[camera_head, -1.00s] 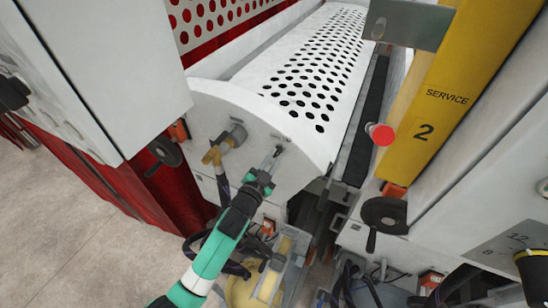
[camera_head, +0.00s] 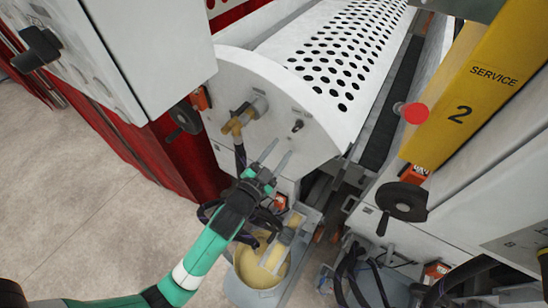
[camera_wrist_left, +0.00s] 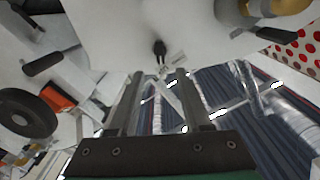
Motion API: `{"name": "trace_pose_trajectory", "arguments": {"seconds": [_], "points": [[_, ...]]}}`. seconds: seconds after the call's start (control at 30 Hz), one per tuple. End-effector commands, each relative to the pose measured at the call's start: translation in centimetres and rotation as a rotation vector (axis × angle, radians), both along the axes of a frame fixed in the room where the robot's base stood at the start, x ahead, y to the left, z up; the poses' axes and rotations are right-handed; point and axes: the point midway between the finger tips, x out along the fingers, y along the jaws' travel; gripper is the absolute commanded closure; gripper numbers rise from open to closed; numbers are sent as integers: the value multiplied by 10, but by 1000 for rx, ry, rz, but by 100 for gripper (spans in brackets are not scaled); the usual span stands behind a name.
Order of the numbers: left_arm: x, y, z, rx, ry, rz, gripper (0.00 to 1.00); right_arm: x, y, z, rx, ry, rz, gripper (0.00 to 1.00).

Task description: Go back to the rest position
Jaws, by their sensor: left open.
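My left gripper (camera_head: 273,155) is open and empty. It is below and a little left of a small black switch (camera_head: 297,125) on the white end panel (camera_head: 270,110) of the roller coater, apart from it. In the left wrist view my two fingers (camera_wrist_left: 160,88) stand spread, and the black switch (camera_wrist_left: 159,47) shows beyond them with small labels beside it. My right gripper is not in view.
A brass valve with a hose (camera_head: 238,120) sits left of the switch. Bare floor (camera_head: 70,210) lies left.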

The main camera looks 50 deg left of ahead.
Motion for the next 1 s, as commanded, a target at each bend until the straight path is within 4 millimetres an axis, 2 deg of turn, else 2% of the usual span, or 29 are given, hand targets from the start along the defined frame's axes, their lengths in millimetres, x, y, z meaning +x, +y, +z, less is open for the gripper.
{"name": "trace_pose_trajectory", "arguments": {"seconds": [0.1,0.23,0.83,0.93,0.97,1.0], "points": [[-21,-7,-1,-1,0,-1,51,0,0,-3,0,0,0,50],[-31,-10,0,-1,-1,-1,51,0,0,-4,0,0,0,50],[-32,-12,2,-1,-1,-2,51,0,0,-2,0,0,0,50],[-23,-17,22,4,-29,-17,51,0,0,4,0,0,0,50],[-19,-20,33,7,-48,-23,51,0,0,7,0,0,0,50],[-11,-23,53,11,-82,-33,51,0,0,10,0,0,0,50]]}}
